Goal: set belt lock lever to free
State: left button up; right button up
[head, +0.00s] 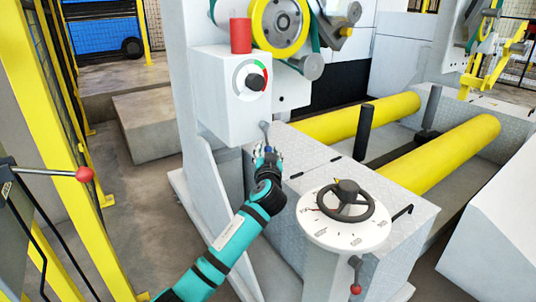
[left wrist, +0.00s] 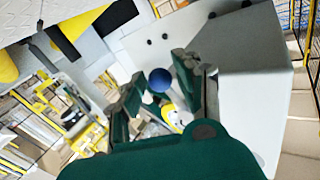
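The belt lock lever appears to be the short grey lever (head: 264,128) under the white control box (head: 222,105) on the machine. A blue ball knob (left wrist: 159,80), apparently on its end, shows in the left wrist view. My left gripper (head: 267,150) is just below the lever in the head view. In the left wrist view its two fingers (left wrist: 160,88) are spread, with the blue knob between them and nearer the right finger. Whether the knob touches a finger is unclear. My right gripper is out of view.
The control box carries a black dial (head: 256,82) with a red and green arc. A black handwheel (head: 345,201) stands on a white pedestal right of my arm. Yellow rollers (head: 440,158) lie behind. A yellow fence (head: 50,130) and a red-knobbed lever (head: 84,174) are left.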

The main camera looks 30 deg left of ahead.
pick_arm(q)
jog(key=shift+c, duration=0.4)
grip_shut()
